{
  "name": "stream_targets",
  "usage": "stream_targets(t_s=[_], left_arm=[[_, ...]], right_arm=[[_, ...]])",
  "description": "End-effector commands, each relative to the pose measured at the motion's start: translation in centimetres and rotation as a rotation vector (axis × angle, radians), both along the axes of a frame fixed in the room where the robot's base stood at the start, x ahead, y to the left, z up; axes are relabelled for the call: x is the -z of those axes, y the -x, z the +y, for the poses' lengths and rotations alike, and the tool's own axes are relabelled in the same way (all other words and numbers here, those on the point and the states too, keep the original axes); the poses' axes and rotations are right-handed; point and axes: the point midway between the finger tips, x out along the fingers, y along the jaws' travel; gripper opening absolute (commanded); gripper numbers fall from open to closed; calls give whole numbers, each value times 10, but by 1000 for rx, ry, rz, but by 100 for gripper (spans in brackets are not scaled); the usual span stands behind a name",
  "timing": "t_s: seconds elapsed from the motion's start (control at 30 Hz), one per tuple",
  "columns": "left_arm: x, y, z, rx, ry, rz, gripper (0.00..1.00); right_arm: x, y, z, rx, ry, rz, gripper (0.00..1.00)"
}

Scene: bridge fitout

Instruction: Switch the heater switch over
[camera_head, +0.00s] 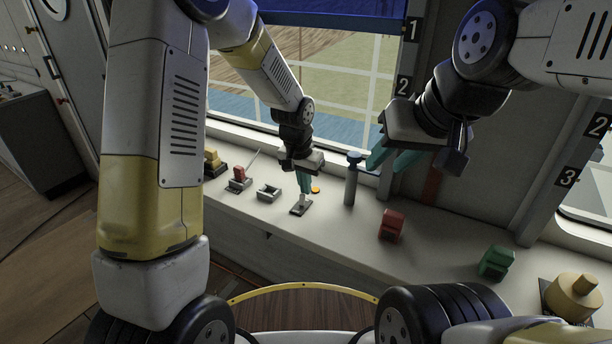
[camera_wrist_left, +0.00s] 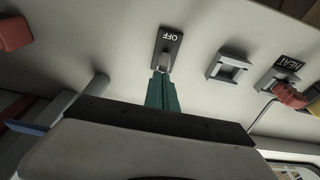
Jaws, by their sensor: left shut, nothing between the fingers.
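The switch (camera_head: 300,209) is a small dark plate with a pale lever on the sill below the window. In the left wrist view the switch plate (camera_wrist_left: 169,42) carries the word OFF, upside down in the picture. Its short lever (camera_wrist_left: 165,62) stands at the plate's lower end, right at my fingertips. My left gripper (camera_head: 305,192) points down over the switch with its teal fingers shut and nothing between them. In the left wrist view its fingertips (camera_wrist_left: 162,76) meet or nearly meet the lever; I cannot tell if they touch. My right gripper (camera_head: 390,160) is open and empty above the sill.
Left of the switch are an empty grey socket frame (camera_head: 268,192) and a red plug (camera_head: 239,174) in a holder, labelled HEAT (camera_wrist_left: 289,63) in the wrist view.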

Motion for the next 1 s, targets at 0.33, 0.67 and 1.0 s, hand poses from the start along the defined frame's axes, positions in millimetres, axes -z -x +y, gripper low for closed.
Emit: stream_targets(t_s=[0.33, 0.67, 1.0], left_arm=[[-3, 9, 6, 0, 38, -67, 0], [-6, 9, 6, 0, 38, -66, 0], [-19, 9, 6, 0, 38, -66, 0]], right_arm=[[0, 0, 0, 0, 0, 0, 36], [0, 0, 0, 0, 0, 0, 36], [0, 0, 0, 0, 0, 0, 36]])
